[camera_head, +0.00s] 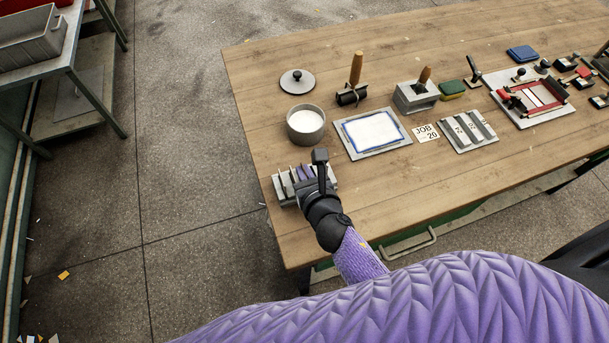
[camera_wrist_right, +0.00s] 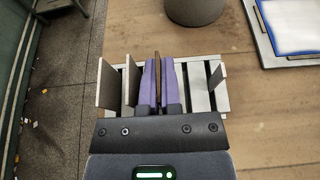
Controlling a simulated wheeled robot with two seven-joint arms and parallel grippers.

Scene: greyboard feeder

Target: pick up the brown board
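A light grey slotted rack (camera_head: 284,190) stands at the near left edge of the wooden table; its pale slats also show in the right wrist view (camera_wrist_right: 195,88). The thin brown board (camera_wrist_right: 157,62) stands upright at the rack's middle, between the purple fingers of my right gripper (camera_wrist_right: 158,82). The fingers lie close against both its faces, and the gripper appears shut on it. Its lower edge is hidden, so I cannot tell whether it is clear of the slot. In the head view my right gripper (camera_head: 305,173) is over the rack. My left gripper is not in view.
Two greyish boards, one at the rack's left end (camera_wrist_right: 108,84) and one beside it (camera_wrist_right: 131,80), stand left of the fingers. A round pot (camera_head: 306,124) and a blue-edged white sheet on a plate (camera_head: 347,149) lie just beyond. Bare wood lies right of the rack.

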